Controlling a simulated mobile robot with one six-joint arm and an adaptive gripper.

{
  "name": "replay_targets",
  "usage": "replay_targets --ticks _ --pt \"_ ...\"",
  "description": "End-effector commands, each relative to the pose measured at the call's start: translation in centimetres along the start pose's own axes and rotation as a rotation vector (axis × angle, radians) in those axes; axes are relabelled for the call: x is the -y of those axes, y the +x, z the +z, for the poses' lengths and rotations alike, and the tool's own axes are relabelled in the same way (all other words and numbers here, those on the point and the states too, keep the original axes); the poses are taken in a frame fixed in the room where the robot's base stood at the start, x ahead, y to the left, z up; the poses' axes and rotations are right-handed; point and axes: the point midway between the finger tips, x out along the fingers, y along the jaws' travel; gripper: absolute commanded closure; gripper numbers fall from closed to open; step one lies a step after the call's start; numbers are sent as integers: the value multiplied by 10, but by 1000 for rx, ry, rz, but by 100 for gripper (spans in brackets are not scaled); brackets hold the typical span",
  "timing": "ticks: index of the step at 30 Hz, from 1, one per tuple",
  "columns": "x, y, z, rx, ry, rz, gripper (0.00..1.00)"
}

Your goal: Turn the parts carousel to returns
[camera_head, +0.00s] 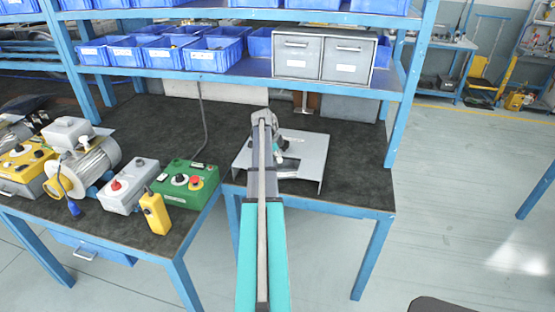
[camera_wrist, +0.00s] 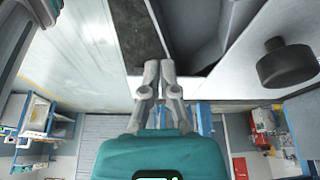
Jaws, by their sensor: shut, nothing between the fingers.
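My gripper (camera_wrist: 159,70) shows in the wrist view with its two grey fingers together and nothing between them. A round black knob (camera_wrist: 286,64) on a pale grey surface is to the right of the fingertips, apart from them. In the head view my arm reaches over the bench to a grey metal plate-like stand (camera_head: 312,158), partly hidden behind the arm. I cannot tell whether this stand or the knobbed surface belongs to the parts carousel. No returns marking is readable in either view.
The dark-topped bench (camera_head: 355,175) has a blue shelf with bins (camera_head: 215,54) and a grey two-drawer cabinet (camera_head: 323,56) above it. A green control box (camera_head: 187,183), a yellow pendant (camera_head: 155,212) and a motor (camera_head: 85,165) stand left. Floor to the right is mostly clear.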

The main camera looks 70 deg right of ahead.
Motion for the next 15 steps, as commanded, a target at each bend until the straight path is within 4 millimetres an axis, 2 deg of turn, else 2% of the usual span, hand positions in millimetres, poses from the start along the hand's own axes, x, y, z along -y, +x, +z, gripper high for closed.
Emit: replay_targets --ticks 1,15 --pt "0 8 1 0 0 0 100" --pt "0 47 1 0 1 0 100"
